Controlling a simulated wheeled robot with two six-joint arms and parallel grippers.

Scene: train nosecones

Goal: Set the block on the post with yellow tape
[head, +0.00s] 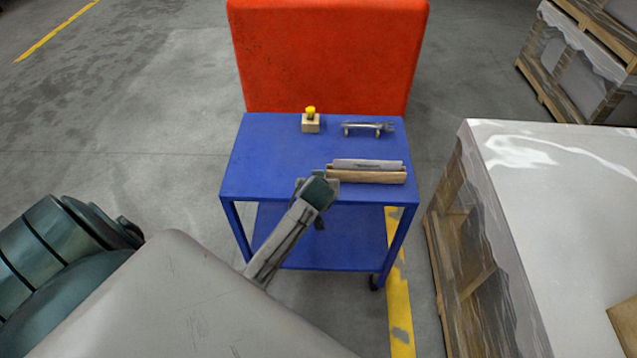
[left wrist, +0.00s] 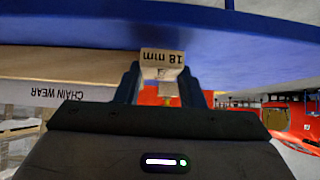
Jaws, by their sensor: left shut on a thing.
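A post with yellow tape (head: 310,111) stands upright on a small wooden base (head: 310,124) near the back of the blue cart top. My left gripper (head: 319,189) is at the front edge of the cart, well short of the post and to the left of the wooden holder. It is shut on a small block, which the gripper hides in the head view. In the left wrist view, upside down, a tan face marked "18 mm" (left wrist: 162,57) shows between the fingertips (left wrist: 160,75). I cannot tell how much of what shows there is the held block. My right gripper is not in view.
A wooden holder (head: 365,177), marked "CHAIN WEAR" in the wrist view (left wrist: 55,92), lies at the front right of the cart (head: 265,160). A red panel (head: 330,55) stands behind the cart. The cart's left side is clear.

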